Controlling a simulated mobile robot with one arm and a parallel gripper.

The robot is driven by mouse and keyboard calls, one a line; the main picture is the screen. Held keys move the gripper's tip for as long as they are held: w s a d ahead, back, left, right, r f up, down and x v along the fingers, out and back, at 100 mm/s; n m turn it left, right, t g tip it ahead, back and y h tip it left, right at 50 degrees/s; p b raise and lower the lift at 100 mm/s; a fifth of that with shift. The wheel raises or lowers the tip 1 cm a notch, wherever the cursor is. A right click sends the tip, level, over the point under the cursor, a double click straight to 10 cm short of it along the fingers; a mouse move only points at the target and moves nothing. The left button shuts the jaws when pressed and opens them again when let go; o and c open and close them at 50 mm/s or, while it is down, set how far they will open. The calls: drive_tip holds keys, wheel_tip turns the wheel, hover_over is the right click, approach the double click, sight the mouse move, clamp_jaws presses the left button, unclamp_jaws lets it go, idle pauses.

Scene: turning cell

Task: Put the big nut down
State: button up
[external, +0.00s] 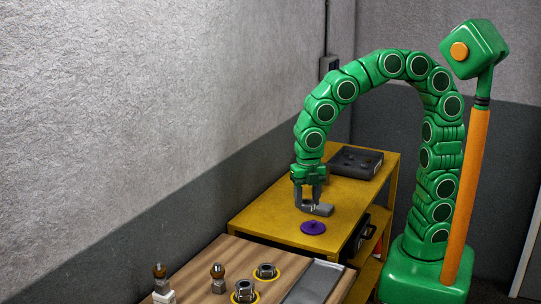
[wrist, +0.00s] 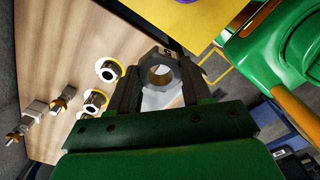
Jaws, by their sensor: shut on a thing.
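My gripper (external: 311,206) hangs above the front part of the yellow table in the external view. In the wrist view its two grey fingers (wrist: 162,66) are closed on opposite sides of a grey ring-shaped nut, the big nut (wrist: 148,77), with its round hole facing the camera. The held nut is hard to make out from the fingers in the external view. Two other nuts stand on the wooden worktop at yellow rings, one farther back (external: 265,270) and one nearer (external: 244,289); they also show in the wrist view.
A dark tray (external: 357,161) sits at that table's back. A grey flat tray (external: 314,283) and two brass-topped pieces (external: 217,277) (external: 160,277) are on the wooden worktop (external: 205,262).

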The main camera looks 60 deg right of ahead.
drive_tip(key=w+d+m, duration=0.3)
drive_tip(key=d+m, duration=0.5)
drive_tip(key=d, duration=0.7)
drive_tip(key=w+d+m, duration=0.3)
drive_tip(key=d+m, duration=0.4)
drive_tip(key=d, duration=0.8)
hover_over(292, 192)
drive_tip(key=s, duration=0.1)
wheel_tip(292, 192, down, 9)
drive_tip(key=shift+w+d+f, duration=0.15)
drive_tip(key=shift+w+f, duration=0.3)
drive_tip(key=shift+f, duration=0.05)
drive_tip(key=shift+w+f, duration=0.1)
drive_tip(key=shift+f, duration=1.5)
drive_tip(key=shift+f, duration=0.15)
drive_tip(key=o, duration=1.2)
